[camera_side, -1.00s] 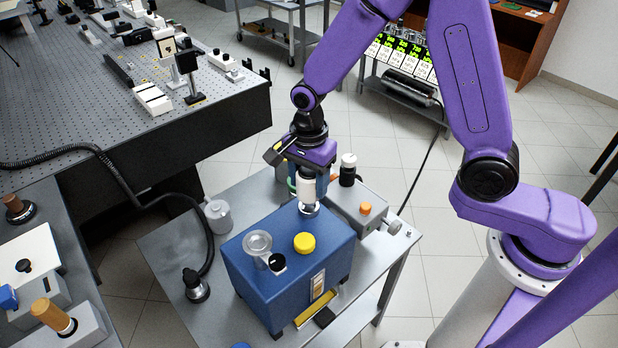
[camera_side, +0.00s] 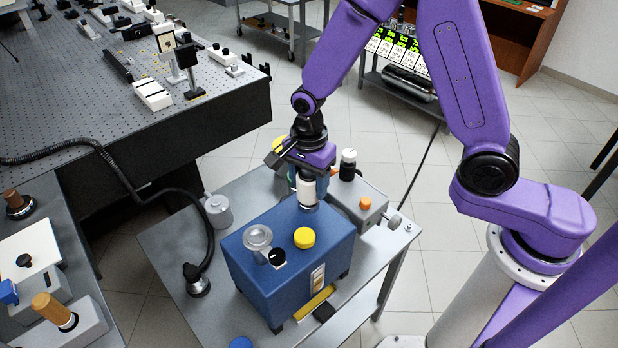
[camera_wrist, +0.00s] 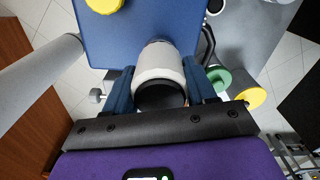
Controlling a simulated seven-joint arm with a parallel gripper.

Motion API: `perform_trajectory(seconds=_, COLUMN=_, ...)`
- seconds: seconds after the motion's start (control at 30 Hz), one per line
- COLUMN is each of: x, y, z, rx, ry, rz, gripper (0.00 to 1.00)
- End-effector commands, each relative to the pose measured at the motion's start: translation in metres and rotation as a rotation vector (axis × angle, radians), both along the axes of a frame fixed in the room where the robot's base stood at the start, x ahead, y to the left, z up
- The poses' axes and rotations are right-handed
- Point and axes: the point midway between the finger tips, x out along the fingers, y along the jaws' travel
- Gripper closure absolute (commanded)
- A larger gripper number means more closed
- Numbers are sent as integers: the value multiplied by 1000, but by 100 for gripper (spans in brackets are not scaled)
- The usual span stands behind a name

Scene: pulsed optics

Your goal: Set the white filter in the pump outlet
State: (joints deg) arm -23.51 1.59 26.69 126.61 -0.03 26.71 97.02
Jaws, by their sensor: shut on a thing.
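The white filter (camera_wrist: 160,66) is a pale cylinder with a dark end, between the two blue fingers of my gripper (camera_wrist: 163,88) in the wrist view. My gripper (camera_side: 306,186) is shut on it. In the side view the filter (camera_side: 307,190) hangs upright at the far edge of the blue pump box (camera_side: 290,245), over its top. The filter's lower end is at or just above the box top; I cannot tell whether it is seated. The outlet itself is hidden under the filter.
Behind stand a black bottle with a white cap (camera_side: 348,165) and a grey box with an orange button (camera_side: 365,203). A grey canister (camera_side: 218,212) stands left.

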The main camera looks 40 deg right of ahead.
Motion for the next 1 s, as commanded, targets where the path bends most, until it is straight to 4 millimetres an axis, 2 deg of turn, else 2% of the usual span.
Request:
perform_trajectory(seconds=0.13, x=0, y=0, z=-4, rx=0, ry=-1, rz=0, gripper=81)
perform_trajectory(seconds=0.17, x=1, y=0, z=-4, rx=0, ry=-1, rz=0, gripper=41)
perform_trajectory(seconds=0.23, x=1, y=0, z=-4, rx=1, ry=-2, rz=0, gripper=19)
perform_trajectory(seconds=0.27, x=1, y=0, z=-4, rx=1, ry=-2, rz=-1, gripper=15)
perform_trajectory(seconds=0.67, x=1, y=0, z=2, rx=1, ry=-4, rz=0, gripper=15)
perform_trajectory(seconds=0.87, x=1, y=0, z=29, rx=3, ry=-7, rz=0, gripper=15)
perform_trajectory(seconds=1.0, x=2, y=1, z=56, rx=3, ry=-8, rz=0, gripper=15)
